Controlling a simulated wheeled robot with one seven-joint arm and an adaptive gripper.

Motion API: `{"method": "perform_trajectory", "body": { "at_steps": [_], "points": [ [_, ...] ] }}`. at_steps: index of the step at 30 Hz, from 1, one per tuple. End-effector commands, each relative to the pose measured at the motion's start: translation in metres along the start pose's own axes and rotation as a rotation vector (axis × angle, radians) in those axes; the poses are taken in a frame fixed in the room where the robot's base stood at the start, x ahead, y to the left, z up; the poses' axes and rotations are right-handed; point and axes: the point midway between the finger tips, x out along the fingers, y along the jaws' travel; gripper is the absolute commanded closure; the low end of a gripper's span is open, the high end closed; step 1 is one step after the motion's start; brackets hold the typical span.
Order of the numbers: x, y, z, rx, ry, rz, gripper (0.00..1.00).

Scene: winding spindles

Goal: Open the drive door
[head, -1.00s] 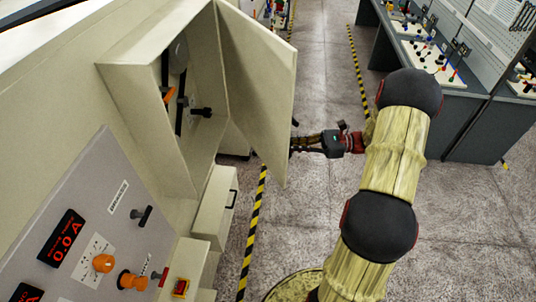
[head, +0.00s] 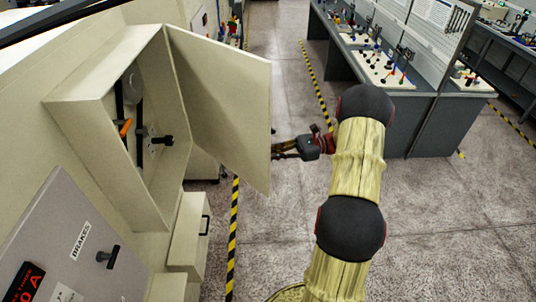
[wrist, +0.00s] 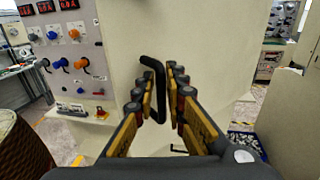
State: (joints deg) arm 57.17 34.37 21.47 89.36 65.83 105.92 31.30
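The drive door (head: 218,105) is a flat beige panel, hinged on the beige cabinet (head: 90,92) and standing wide open. In the head view my gripper (head: 280,149) is at the door's outer side, just past its free edge, and the door partly hides the fingertips. In the wrist view the door face (wrist: 205,45) fills the middle, with a bent black handle (wrist: 149,68) on it. My gripper (wrist: 160,84) has its two fingers apart, one on each side of the handle. A small gap shows, and I cannot tell whether either finger touches it.
Inside the cabinet are black rods and an orange lever (head: 125,128). A control panel (head: 60,235) is at the lower left. A small drawer box (head: 190,235) stands below the cabinet. Grey workbenches (head: 410,125) are at the right. The floor (head: 440,215) between is clear.

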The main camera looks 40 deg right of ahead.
Motion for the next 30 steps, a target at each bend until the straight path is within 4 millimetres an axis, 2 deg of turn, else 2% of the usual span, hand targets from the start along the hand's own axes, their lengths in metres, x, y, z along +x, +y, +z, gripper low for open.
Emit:
{"method": "perform_trajectory", "body": {
  "at_steps": [5,14,17,20,30],
  "points": [
    [0.000,0.000,-0.001,0.001,0.000,0.000,0.75],
    [-0.001,0.000,-0.001,0.001,0.000,0.000,0.75],
    [-0.007,0.000,-0.001,0.000,0.001,-0.002,0.75],
    [-0.021,0.000,-0.001,0.000,0.001,-0.002,0.75],
    [-0.088,0.000,-0.002,0.000,0.001,-0.003,0.75]
  ]
}}
